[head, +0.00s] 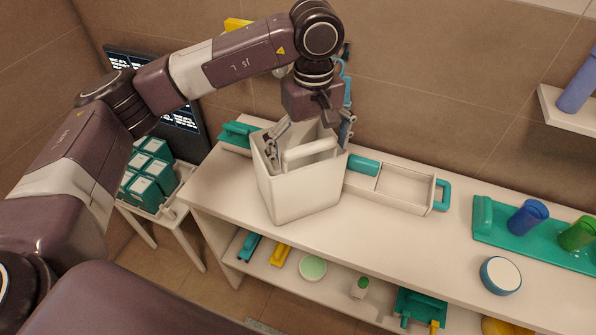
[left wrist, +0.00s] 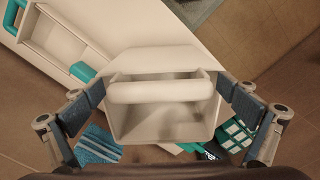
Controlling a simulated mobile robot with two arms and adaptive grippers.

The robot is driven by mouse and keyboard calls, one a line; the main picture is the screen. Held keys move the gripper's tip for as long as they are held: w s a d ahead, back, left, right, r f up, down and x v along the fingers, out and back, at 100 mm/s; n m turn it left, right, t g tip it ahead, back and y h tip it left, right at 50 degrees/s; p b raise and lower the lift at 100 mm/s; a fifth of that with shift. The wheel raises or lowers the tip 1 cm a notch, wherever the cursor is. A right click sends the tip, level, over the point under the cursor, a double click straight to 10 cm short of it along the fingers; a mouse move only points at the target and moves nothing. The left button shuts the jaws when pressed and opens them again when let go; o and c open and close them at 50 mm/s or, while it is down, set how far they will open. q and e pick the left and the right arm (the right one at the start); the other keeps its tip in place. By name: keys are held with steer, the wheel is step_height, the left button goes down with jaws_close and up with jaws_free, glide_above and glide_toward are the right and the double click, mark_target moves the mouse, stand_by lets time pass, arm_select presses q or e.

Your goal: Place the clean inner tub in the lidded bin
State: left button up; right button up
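A tall white tub (head: 300,195) with a thick white bar handle (head: 310,151) across its open top appears to stand on the counter, near the front edge. In the left wrist view the tub (left wrist: 125,122) and its handle (left wrist: 160,92) are centred, and the inside looks empty. My left gripper (head: 311,135) points down over the tub. Its fingers (left wrist: 160,102) are spread wide, one near each end of the handle, with no clear grip. I cannot tell whether this is the inner tub alone or sits inside the lidded bin. My right gripper is out of view.
A white caddy (head: 405,190) with a teal handle sits right of the tub, then a teal tray (head: 485,237) with blue and green cups. A round pot (head: 500,275) stands in front. Teal boxes (head: 150,170) fill a rack at left. The lower shelf (head: 335,290) holds small items.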

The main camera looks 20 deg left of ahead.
arm_select(q)
steer(key=c, duration=1.4)
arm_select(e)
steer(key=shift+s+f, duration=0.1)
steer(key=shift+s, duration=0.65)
